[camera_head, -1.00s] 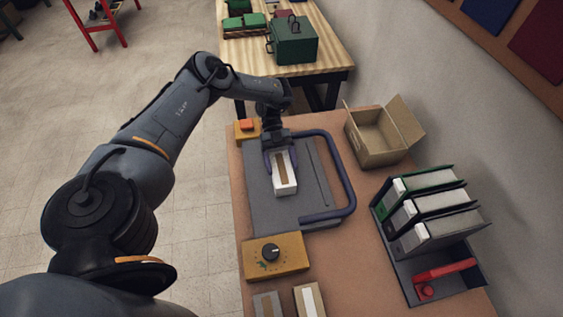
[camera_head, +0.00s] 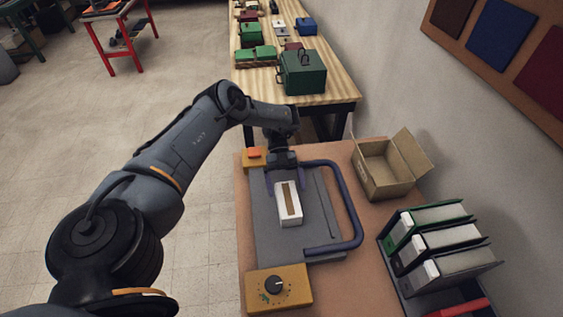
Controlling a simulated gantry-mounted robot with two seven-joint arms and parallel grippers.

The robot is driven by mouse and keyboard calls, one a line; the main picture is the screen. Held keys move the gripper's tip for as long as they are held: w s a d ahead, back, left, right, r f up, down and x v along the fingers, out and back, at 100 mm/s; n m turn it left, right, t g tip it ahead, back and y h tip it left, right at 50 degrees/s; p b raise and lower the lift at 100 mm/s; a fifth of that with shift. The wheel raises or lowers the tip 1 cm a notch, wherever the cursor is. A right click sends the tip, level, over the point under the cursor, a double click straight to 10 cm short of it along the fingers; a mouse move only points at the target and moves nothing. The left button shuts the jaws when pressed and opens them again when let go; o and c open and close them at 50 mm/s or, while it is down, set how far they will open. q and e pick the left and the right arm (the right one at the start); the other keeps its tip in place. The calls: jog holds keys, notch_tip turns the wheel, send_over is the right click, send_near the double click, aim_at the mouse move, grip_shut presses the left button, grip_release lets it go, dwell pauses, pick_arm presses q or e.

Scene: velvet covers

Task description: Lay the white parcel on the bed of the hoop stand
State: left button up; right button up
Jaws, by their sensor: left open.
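The white parcel (camera_head: 288,211), a small white box with a brown strip along its top, lies on the grey bed (camera_head: 265,238) of the hoop stand. The stand's dark blue hoop (camera_head: 350,203) lies around the right side of the bed. My left gripper (camera_head: 284,186) is open at the parcel's far end, with its purple fingers either side of that end. I cannot tell whether the fingers touch the parcel. My right gripper is not in view.
An orange box with a dark knob (camera_head: 278,288) stands at the near end of the stand, and an orange-red button box (camera_head: 254,157) at its far left. An open cardboard box (camera_head: 385,176) and binders (camera_head: 437,243) stand to the right. A wooden table (camera_head: 330,87) is beyond.

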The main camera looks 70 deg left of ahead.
pick_arm(q)
jog(key=p+v, duration=0.3)
jog(key=p, duration=0.1)
jog(key=shift+d+r, duration=0.15)
jog(key=shift+r, duration=0.05)
jog(key=shift+f+p+v, duration=0.15)
jog(key=shift+p+v, duration=0.35)
jog(key=shift+v, duration=0.85)
jog(key=shift+f+p+v, duration=0.1)
jog(key=shift+p+v, duration=0.4)
jog(key=shift+v, duration=0.9)
